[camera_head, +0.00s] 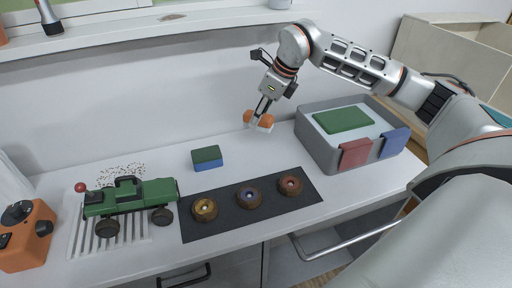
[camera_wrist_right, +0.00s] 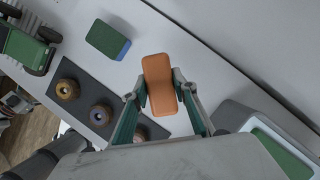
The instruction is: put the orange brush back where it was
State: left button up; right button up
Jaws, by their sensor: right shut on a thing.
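The orange brush (camera_wrist_right: 158,82) is held between the two fingers of my right gripper (camera_wrist_right: 160,95) in the right wrist view. In the head view the orange brush (camera_head: 263,119) hangs from my right gripper (camera_head: 258,112), above the back of the worktop near the wall. My left gripper is not in view.
A green and blue sponge-like block (camera_head: 207,158) lies on the worktop (camera_head: 250,262). A dark mat (camera_head: 228,228) carries three brown wheels. A green crawler (camera_head: 140,196) stands on a slatted rack at left. A grey bin (camera_head: 318,150) with cloths over its rim stands right.

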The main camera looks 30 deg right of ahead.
aim_at(273, 118)
jog(key=shift+d+f, duration=0.15)
jog(key=shift+f, duration=0.3)
notch_tip(273, 118, down, 9)
jog(key=shift+f, duration=0.15)
jog(key=o, duration=1)
jog(key=shift+r, duration=0.45)
jog(key=v, duration=1.1)
jog(key=shift+s+r, duration=0.2)
